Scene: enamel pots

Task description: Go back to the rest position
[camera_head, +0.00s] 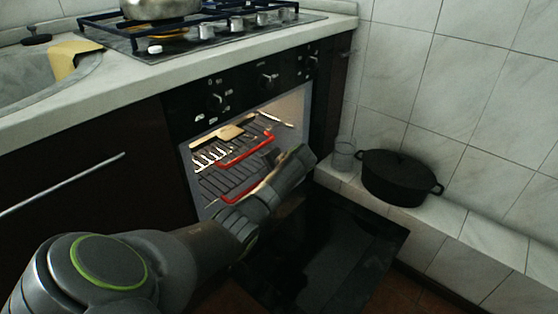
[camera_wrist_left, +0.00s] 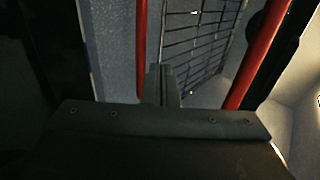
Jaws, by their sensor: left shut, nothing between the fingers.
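My left arm reaches from the lower left of the head view into the front of the open oven (camera_head: 192,165). My left gripper (camera_wrist_left: 160,85) is shut and empty, its fingers together in the middle of the wrist view. In the head view the gripper is mostly hidden by my own wrist. Two wire racks with red front bars are in the oven; the upper red bar (camera_head: 247,152) and the lower red bar (camera_head: 232,197) are near my wrist. Red bars also show on both sides of the fingers in the wrist view (camera_wrist_left: 142,45). My right gripper is out of view.
The oven door (camera_head: 330,250) is lowered open. A black lidded pot (camera_head: 400,178) and a glass (camera_head: 343,155) stand on the tiled ledge at right. A stove (camera_head: 190,35) with a metal pot (camera_head: 160,8) and a sink (camera_head: 40,75) are above.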

